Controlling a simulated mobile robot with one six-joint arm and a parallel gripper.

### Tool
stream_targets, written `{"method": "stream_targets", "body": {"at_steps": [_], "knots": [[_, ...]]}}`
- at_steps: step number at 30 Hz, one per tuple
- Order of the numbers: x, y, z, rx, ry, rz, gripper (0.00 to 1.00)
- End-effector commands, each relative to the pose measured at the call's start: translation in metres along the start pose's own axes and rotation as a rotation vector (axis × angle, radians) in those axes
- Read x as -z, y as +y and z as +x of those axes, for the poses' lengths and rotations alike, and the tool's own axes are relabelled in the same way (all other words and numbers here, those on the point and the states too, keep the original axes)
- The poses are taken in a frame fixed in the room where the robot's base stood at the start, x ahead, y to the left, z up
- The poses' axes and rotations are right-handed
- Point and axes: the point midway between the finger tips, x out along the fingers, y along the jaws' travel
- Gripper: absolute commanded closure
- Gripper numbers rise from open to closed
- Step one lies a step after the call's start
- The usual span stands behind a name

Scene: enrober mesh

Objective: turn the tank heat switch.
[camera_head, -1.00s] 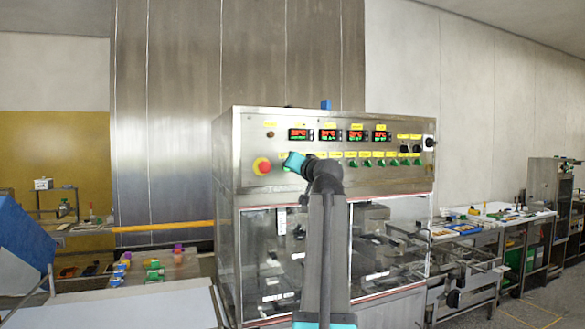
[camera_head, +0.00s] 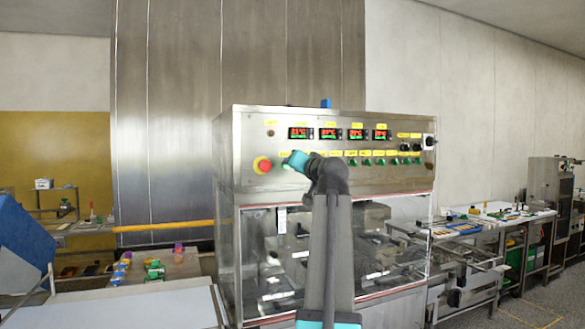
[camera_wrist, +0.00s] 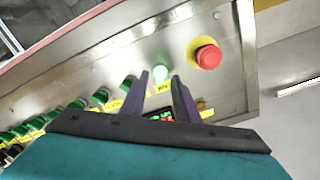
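The steel control panel (camera_head: 390,182) carries a row of green switches (camera_head: 366,162) under yellow labels. The labels are too small to read, so I cannot tell by name which is the tank heat switch. My gripper (camera_wrist: 161,80) is at the left end of this row, in front of the panel. In the wrist view its two dark fingers are apart, with a pale green lit switch (camera_wrist: 160,72) showing between and just beyond the tips. I cannot tell whether the fingers touch it. In the head view my wrist partly hides this spot.
A red emergency button (camera_wrist: 207,56) on a yellow disc sits close beside my gripper; it also shows in the head view (camera_head: 262,165). Red-and-green displays (camera_head: 331,134) are above the switches. Glass-fronted machine doors (camera_head: 268,262) lie below. A cluttered table (camera_head: 505,218) stands right.

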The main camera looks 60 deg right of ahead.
Motion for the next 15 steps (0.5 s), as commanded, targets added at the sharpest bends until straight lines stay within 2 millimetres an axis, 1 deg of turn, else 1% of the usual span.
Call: {"method": "stream_targets", "body": {"at_steps": [1, 15], "knots": [[-0.002, 0.001, -0.008, -0.001, 0.002, 0.000, 0.72], [-0.002, 0.001, -0.083, 0.000, 0.003, -0.001, 0.72]]}}
